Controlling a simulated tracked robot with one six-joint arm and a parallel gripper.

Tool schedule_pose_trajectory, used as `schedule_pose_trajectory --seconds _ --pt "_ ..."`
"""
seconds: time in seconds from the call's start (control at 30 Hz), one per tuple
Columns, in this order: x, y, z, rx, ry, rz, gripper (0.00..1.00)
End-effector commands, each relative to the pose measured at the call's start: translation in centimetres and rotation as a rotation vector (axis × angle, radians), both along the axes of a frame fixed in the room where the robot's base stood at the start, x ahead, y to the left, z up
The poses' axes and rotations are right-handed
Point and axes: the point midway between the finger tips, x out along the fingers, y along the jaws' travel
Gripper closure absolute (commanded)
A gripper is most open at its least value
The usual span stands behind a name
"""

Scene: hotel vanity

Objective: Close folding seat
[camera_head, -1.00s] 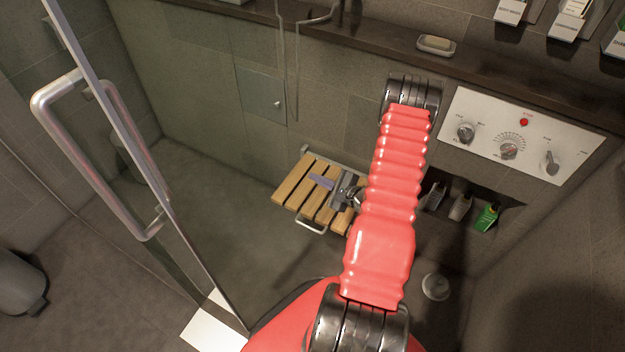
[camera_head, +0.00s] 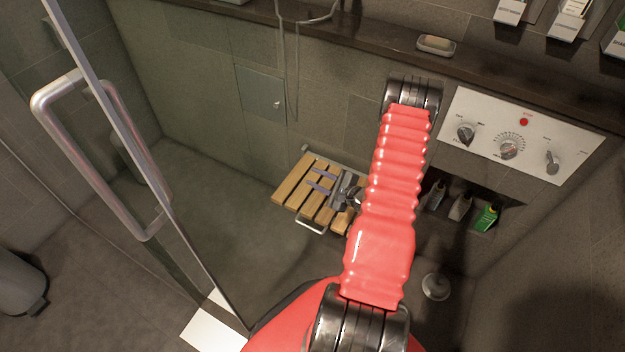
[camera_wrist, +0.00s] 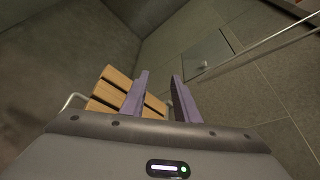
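The folding seat (camera_head: 292,186) has wooden slats and is mounted low on the shower wall. It is folded down, its slats roughly level, with a metal bar at its front edge. My gripper (camera_head: 321,180) is over the seat's slats, its two purple fingers spread apart. In the wrist view, the fingers of my gripper (camera_wrist: 158,88) are open with nothing held between them. The seat's slats (camera_wrist: 112,90) show behind and left of the left finger. Whether the fingers touch the seat I cannot tell. My arm hides the right part of the seat.
A glass door with a metal handle (camera_head: 42,105) stands at the left. A control panel (camera_head: 520,135) is on the wall at the right, with bottles (camera_head: 487,217) in a niche below. A soap dish (camera_head: 436,45) sits on the ledge. The floor left of the seat is clear.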

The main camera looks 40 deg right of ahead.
Motion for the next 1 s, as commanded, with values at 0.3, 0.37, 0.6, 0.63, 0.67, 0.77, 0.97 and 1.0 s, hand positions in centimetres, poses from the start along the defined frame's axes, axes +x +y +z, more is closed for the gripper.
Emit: schedule_pose_trajectory --seconds 0.3,0.37,0.6,0.63,0.67,0.77,0.97,1.0 --pt "-0.3 -0.1 0.1 0.000 0.000 -0.001 0.72" --pt "-0.6 -0.1 0.2 0.000 0.000 -0.001 0.72" --pt "-3.1 -0.3 1.0 0.000 0.000 -0.003 0.72" --pt "-3.6 -0.4 1.1 0.000 0.000 -0.004 0.72" --pt "-4.0 -0.4 1.2 0.000 0.000 -0.004 0.72" --pt "-5.3 -0.5 1.7 -0.001 -0.001 -0.005 0.72" --pt "-7.9 -0.7 2.5 -0.001 -0.001 -0.005 0.72" --pt "-8.4 -0.7 2.7 -0.001 -0.001 -0.003 0.72"
